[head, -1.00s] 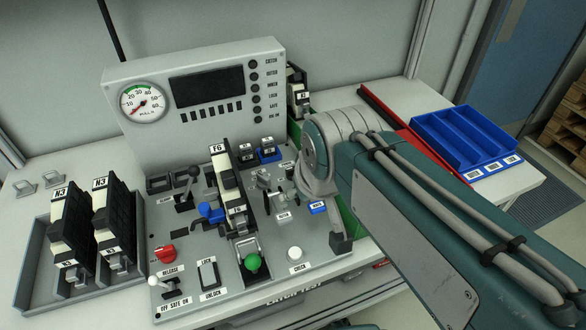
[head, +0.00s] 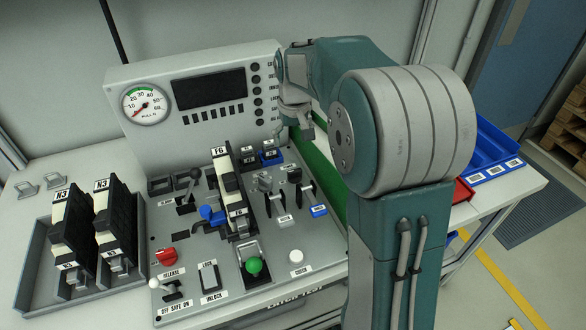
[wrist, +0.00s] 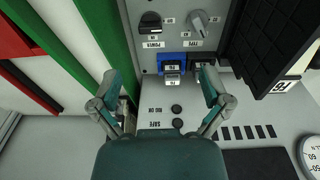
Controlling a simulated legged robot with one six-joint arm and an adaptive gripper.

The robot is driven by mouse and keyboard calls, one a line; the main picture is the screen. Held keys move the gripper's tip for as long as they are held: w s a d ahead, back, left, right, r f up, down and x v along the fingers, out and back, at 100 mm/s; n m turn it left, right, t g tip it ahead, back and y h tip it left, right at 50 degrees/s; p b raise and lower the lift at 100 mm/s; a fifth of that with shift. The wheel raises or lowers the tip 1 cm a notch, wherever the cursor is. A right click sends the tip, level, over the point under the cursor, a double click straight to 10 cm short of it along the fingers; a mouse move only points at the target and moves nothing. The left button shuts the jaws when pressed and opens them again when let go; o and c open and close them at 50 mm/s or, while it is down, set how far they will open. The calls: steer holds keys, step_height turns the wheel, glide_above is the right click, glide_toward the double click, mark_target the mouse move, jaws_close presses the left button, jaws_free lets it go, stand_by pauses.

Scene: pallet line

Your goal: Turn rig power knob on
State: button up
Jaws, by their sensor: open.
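In the wrist view, the black power knob (wrist: 150,22) sits on the grey panel near the top edge, with its label beside it. Its small position marks are too blurred to read, so I cannot tell its setting. A grey type knob (wrist: 198,20) is to its right. My gripper (wrist: 165,88) is open and empty. Its fingers spread on either side of the blue socket (wrist: 173,70), and the knob lies beyond them, apart from them. In the head view my gripper (head: 303,122) hangs near the right end of the upright display box.
The display box (head: 190,95) with gauge and buttons rises behind the panel. Levers, a red knob (head: 166,257) and a green button (head: 254,267) crowd the panel. Black-and-white modules stand on it and in a left tray (head: 38,290). A blue bin (head: 495,150) is at right.

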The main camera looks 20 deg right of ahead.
steer(key=g, duration=0.1)
glide_above(294, 170)
step_height(294, 170, down, 6)
steer(key=r, duration=0.1)
step_height(294, 170, down, 11)
steer(key=shift+f, duration=0.1)
steer(key=c, duration=1.2)
